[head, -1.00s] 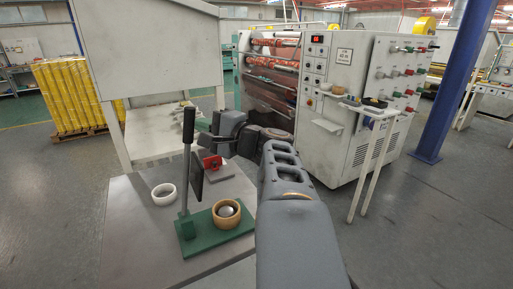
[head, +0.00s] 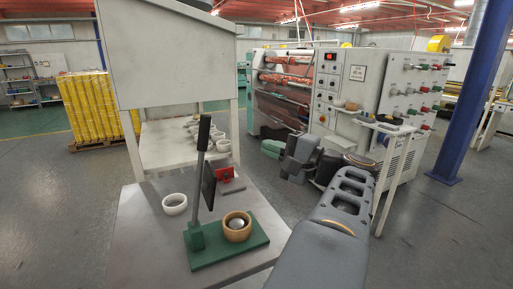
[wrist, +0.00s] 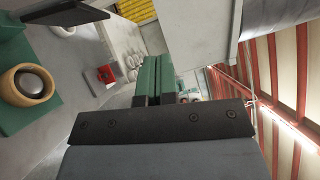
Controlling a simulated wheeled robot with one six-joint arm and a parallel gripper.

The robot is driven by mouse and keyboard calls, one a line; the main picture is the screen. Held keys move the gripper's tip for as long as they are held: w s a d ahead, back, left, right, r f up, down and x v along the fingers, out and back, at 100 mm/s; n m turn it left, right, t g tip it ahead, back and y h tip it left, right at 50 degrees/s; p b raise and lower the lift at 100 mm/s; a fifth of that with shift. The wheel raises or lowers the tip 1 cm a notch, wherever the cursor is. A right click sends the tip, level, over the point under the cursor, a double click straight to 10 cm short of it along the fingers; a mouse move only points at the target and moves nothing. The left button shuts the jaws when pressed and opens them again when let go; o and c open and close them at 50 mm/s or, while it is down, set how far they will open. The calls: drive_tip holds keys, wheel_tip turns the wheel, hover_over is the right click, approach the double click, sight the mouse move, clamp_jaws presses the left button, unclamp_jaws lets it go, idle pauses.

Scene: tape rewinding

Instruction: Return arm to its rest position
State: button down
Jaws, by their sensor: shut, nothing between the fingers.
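My arm reaches from the bottom of the head view toward the rewinding machine. My gripper (wrist: 153,98) shows in the wrist view with its green fingers together and nothing between them. In the head view its fingers (head: 269,148) point left, in front of the machine and right of the table. It is apart from the things on the table.
A grey table (head: 145,245) holds a green lever press (head: 228,252) with a tan ring, a white ring (head: 175,204) and a red device (head: 226,174). Several white rolls (head: 222,145) lie on a bench behind. The rewinding machine (head: 338,75) and a side shelf (head: 385,125) stand right.

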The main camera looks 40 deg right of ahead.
drive_tip(key=shift+s, duration=0.2)
drive_tip(key=w+a+f+n+g+y+p, duration=0.1)
drive_tip(key=w+a+f+n+g+p, duration=0.35)
drive_tip(key=a+f+g, duration=0.6)
drive_tip(key=s+a+f+n+g+h+p, duration=0.4)
drive_tip(key=a+n+h+p, duration=0.3)
drive_tip(key=n, duration=0.5)
drive_tip(key=shift+s+a+f, duration=0.4)
drive_tip(key=shift+a+f, duration=0.25)
drive_tip(key=shift+a, duration=0.3)
